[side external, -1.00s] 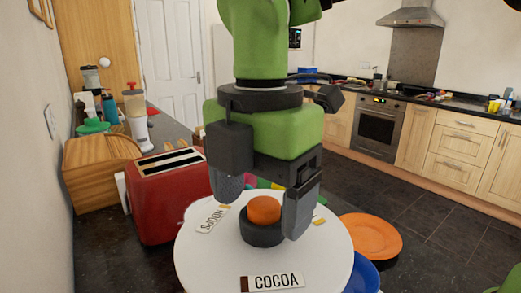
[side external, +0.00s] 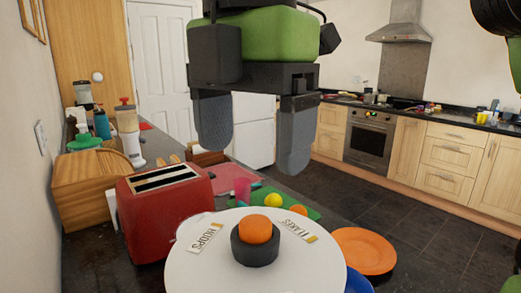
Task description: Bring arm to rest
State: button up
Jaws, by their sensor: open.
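My gripper (side external: 254,140) is open and empty, with its two dark fingers pointing down. It hangs above and apart from an orange ball-like object (side external: 256,229). That object sits in a dark round holder (side external: 255,250) on a round white board (side external: 200,277). Two labels lie on the board, one reading HOOPS (side external: 205,236) and one reading FLAKES (side external: 299,231). The board's lower edge is cut off by the frame.
A red toaster (side external: 165,215) stands left of the board. A wooden bread bin (side external: 97,190) is behind it. An orange plate (side external: 363,250) is at the right, beside a blue dish (side external: 357,282). A green mat (side external: 300,212) with a yellow ball (side external: 273,200) lies behind the board.

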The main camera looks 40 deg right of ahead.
jog(key=s+d+m+t+y, duration=0.2)
jog(key=s+d+m+t, duration=0.15)
jog(key=d+m, duration=0.85)
jog(key=s+d+f+m+t, duration=0.3)
jog(key=s+d+f+m, duration=0.2)
jog(key=m, duration=0.8)
jog(key=shift+s+d+f+t, duration=0.15)
jog(key=shift+s+d+t, duration=0.25)
jog(key=shift+s, duration=0.15)
